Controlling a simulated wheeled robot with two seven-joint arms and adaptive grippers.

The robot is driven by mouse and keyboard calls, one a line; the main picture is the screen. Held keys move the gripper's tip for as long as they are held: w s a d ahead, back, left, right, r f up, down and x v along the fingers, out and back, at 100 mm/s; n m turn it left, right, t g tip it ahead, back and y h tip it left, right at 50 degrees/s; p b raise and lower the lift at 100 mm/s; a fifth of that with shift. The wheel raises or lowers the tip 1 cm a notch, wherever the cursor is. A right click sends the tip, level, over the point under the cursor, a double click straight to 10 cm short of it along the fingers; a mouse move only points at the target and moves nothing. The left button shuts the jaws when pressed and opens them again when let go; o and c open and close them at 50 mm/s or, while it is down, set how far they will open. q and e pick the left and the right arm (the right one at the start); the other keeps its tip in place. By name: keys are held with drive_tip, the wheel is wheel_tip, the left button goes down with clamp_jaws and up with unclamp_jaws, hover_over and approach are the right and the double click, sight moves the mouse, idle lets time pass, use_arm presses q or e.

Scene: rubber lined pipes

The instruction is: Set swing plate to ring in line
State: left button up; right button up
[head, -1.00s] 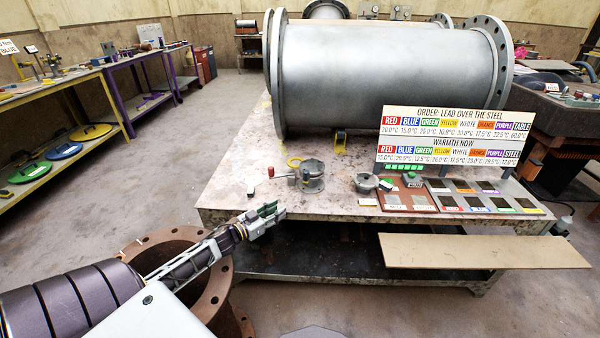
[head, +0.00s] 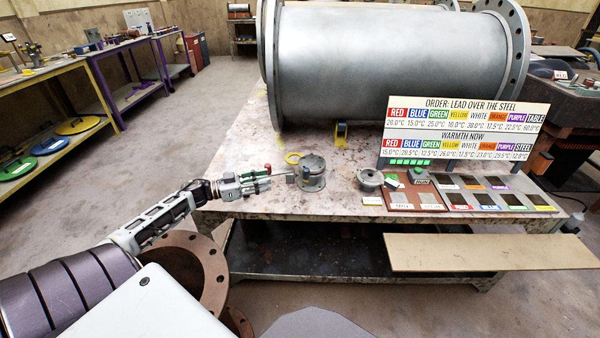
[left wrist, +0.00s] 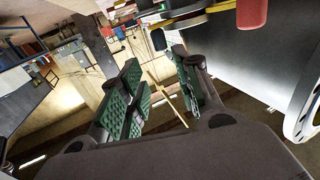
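A small grey metal fitting (head: 311,174), drum-shaped and flanged, stands on the near part of the bench. A yellow ring (head: 293,157) sticks out at its back left; it looks like part of the swing plate, though the join is too small to make out. A lever with a red end (head: 268,167) reaches left from the fitting. My left gripper (head: 262,181) is left of the fitting, close to the lever. In the left wrist view its green-padded fingers (left wrist: 158,92) stand apart with nothing between them. A red grip (left wrist: 251,12) and yellow-edged parts show above them. My right gripper is out of view.
A large grey flanged pipe (head: 390,65) lies across the back of the bench (head: 235,200). A sign board (head: 462,130), a tray of dark tiles (head: 485,200) and a small round grey part (head: 369,180) are to the right. A rusty flanged pipe (head: 205,265) stands below my left arm.

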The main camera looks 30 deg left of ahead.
sight(306, 174)
use_arm(q)
drive_tip(key=shift+w+d, duration=0.1)
drive_tip(key=shift+w, duration=0.05)
drive_tip(key=b+x, duration=0.3)
drive_tip(key=x, duration=1)
drive_tip(key=shift+w+b, duration=0.2)
drive_tip(key=shift+b, duration=0.1)
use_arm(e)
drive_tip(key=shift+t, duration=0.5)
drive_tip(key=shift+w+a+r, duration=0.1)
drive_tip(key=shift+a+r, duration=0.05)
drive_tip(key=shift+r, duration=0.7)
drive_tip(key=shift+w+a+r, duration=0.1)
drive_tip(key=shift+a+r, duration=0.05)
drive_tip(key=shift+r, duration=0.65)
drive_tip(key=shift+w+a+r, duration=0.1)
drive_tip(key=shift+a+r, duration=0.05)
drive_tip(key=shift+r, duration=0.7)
use_arm(q)
drive_tip(key=shift+d+f, duration=0.1)
drive_tip(key=shift+d, duration=0.05)
drive_tip(key=shift+c, duration=0.3)
clamp_jaws()
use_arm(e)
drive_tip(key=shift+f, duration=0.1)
